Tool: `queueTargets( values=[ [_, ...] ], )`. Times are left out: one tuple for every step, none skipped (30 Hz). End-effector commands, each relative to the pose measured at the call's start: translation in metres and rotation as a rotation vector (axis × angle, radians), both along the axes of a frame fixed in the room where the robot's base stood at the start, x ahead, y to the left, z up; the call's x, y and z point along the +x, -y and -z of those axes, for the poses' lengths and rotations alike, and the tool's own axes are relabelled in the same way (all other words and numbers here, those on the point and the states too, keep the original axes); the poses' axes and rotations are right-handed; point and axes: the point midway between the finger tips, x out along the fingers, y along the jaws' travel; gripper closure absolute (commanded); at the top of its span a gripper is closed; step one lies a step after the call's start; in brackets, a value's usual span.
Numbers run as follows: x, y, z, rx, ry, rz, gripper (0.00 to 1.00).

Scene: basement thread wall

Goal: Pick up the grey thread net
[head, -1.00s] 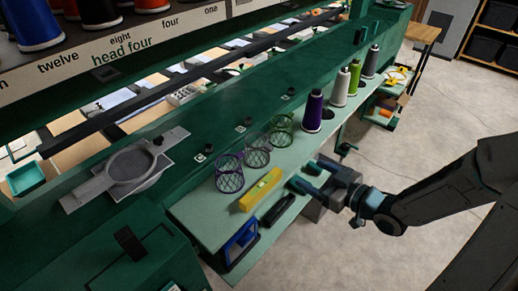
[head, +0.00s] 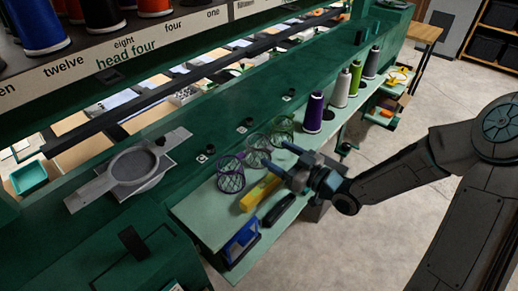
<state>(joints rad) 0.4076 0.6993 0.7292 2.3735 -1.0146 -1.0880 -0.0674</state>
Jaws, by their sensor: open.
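Three mesh thread nets stand in a row on the pale green shelf (head: 193,213). The grey thread net (head: 258,151) is the middle one, between the purple net (head: 230,177) at its near left and the green net (head: 282,128) at its far right. My gripper (head: 283,158) is open and empty, just right of the grey net, its two fingers pointing left toward it. I cannot tell from this view whether a fingertip touches the net. The nets appear close together, overlapping in the picture.
A yellow level (head: 257,194) and a dark tool (head: 277,210) lie in front of the nets, close to my gripper. A purple thread cone (head: 313,113) stands behind, then white, green and grey cones. A blue box (head: 241,243) sits at the shelf's near end.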

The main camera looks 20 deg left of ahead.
Motion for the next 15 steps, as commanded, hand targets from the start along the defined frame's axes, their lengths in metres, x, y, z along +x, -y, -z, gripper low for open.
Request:
queueTargets(
  values=[
    [0.003,-0.009,-0.004,0.002,0.001,-0.005,0.28],
    [0.005,-0.013,-0.005,0.002,0.0,-0.004,0.28],
    [0.007,-0.019,-0.004,0.003,-0.001,-0.004,0.28],
    [0.009,-0.022,-0.004,0.002,0.001,-0.004,0.28],
    [0.01,-0.025,-0.003,0.002,0.001,-0.003,0.28],
    [0.012,-0.029,-0.003,0.001,0.0,-0.003,0.28],
    [0.013,-0.031,-0.003,0.001,0.0,-0.002,0.28],
    [0.013,-0.032,-0.002,0.001,0.0,-0.002,0.28],
    [0.014,-0.033,-0.002,0.001,0.001,-0.001,0.28],
    [0.014,-0.033,-0.002,0.001,0.001,-0.001,0.28],
    [0.014,-0.034,-0.002,0.001,0.001,-0.001,0.28],
    [0.015,-0.033,-0.002,0.0,0.001,-0.001,0.28],
    [0.014,-0.033,-0.002,0.001,0.001,-0.001,0.28],
    [0.014,-0.033,-0.002,0.001,0.001,-0.001,0.28],
    [0.014,-0.033,-0.002,0.0,0.001,-0.001,0.28]
  ],
)
